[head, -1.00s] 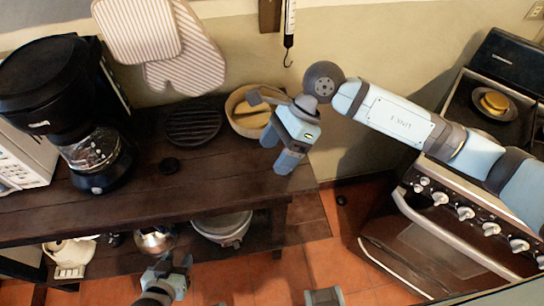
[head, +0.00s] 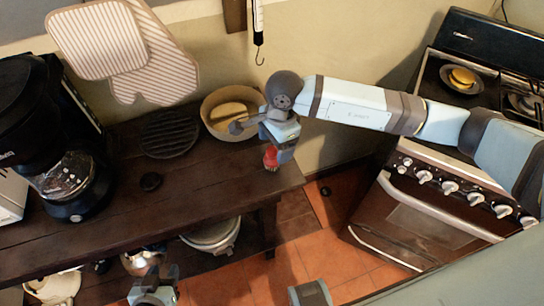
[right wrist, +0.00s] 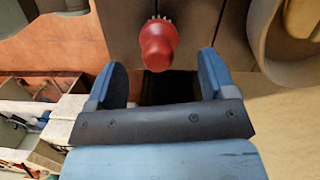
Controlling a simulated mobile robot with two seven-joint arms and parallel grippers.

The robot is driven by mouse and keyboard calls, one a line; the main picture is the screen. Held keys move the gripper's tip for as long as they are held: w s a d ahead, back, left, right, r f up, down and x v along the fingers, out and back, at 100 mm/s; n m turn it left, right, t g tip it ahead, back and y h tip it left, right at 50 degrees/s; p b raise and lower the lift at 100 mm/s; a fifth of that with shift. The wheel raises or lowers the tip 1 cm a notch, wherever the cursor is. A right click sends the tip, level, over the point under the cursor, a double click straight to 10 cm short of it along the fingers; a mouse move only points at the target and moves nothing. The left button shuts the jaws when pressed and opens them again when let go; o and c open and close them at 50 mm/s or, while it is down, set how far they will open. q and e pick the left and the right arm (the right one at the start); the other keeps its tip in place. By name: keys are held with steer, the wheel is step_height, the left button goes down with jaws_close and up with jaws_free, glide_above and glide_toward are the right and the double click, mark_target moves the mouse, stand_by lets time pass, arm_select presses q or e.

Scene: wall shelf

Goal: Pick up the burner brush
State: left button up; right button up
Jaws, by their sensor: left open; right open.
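The burner brush (head: 270,157) has a red rounded handle and stands at the right end of the dark wooden shelf, partly hidden by my right gripper. In the right wrist view the brush (right wrist: 158,45) shows its red knob and a fringe of pale bristles, just beyond and between the fingertips. My right gripper (right wrist: 160,78) is open and empty, its two fingers apart on either side, not closed on the brush. In the head view the right gripper (head: 279,148) is over the shelf end. My left gripper (head: 154,278) is open, low at the bottom of the view.
A bowl (head: 226,132) with a light-coloured thing in it stands close behind my right gripper. A stove (head: 430,205) is at right. Pots stand below.

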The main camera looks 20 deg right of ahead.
mark_target(271, 157)
steer(key=f, duration=0.2)
steer(key=a+f, duration=0.1)
steer(key=f, duration=0.2)
steer(key=shift+s+p, duration=0.2)
steer(key=shift+p, duration=0.2)
steer(key=c, duration=1)
steer(key=shift+r, duration=0.1)
